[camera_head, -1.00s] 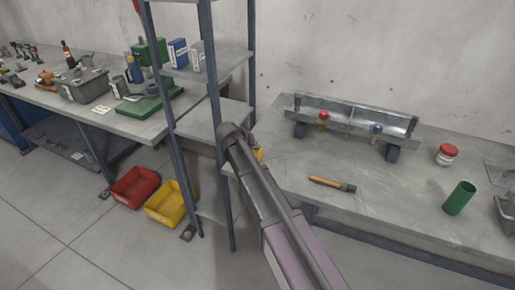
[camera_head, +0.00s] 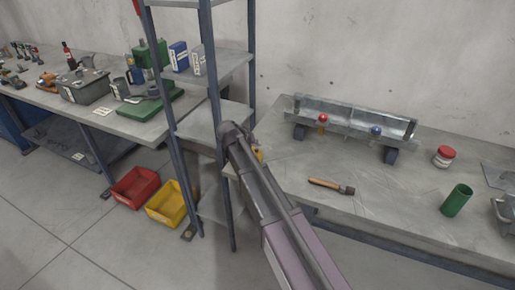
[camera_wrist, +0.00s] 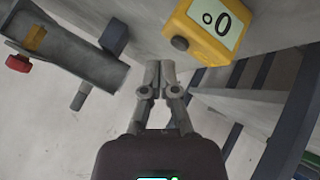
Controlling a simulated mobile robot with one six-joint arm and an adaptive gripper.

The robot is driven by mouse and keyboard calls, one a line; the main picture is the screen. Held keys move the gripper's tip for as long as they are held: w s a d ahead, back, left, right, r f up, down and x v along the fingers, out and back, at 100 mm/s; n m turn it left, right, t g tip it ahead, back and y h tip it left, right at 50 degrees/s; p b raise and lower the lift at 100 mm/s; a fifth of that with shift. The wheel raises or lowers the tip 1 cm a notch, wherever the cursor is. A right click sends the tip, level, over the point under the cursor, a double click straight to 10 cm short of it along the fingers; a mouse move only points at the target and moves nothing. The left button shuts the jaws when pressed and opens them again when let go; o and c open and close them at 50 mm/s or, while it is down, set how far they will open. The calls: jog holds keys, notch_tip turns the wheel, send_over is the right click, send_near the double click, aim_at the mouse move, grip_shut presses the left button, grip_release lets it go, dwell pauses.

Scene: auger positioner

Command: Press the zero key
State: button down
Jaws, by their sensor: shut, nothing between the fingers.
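In the wrist view a yellow box-shaped device (camera_wrist: 196,28) is at the top, right of my fingertips. Its pale display (camera_wrist: 218,21) shows a zero and a small ring mark, seen tilted. A dark round key (camera_wrist: 180,43) stands out from the device's face near its lower left corner. My gripper (camera_wrist: 159,64) is shut and empty, its tips below and left of the key and apart from it in the picture. In the head view only a bit of the yellow device (camera_head: 259,154) shows beside my arm; the gripper is hidden there.
A metal trough (camera_head: 350,117) with a red and a blue knob stands on the right bench (camera_head: 290,165). A brush (camera_head: 331,186), a green cup (camera_head: 457,200) and a red-lidded jar (camera_head: 444,157) are there. A shelf rack (camera_head: 216,90) stands close left of my arm.

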jog(key=shift+r, duration=0.1)
dwell(0.3)
notch_tip(320, 180, up, 6)
jog(key=p, duration=0.6)
dwell(0.6)
jog(key=m+g+p, duration=0.1)
jog(key=p, duration=0.1)
notch_tip(320, 180, up, 6)
jog(key=r+m+g+y+p, duration=0.1)
jog(key=m+g+y+p, duration=0.4)
jog(key=p, duration=0.5)
send_over(257, 150)
jog(key=g, duration=0.1)
jog(key=shift+w+a+f+n+y, duration=0.1)
jog(key=shift+f+n+y, duration=0.15)
jog(key=shift+n+y, duration=0.05)
jog(key=shift+f, duration=0.2)
notch_tip(257, 150, down, 14)
jog(key=b, duration=1.3)
jog(key=shift+r+b, duration=0.2)
jog(key=shift+b, duration=0.2)
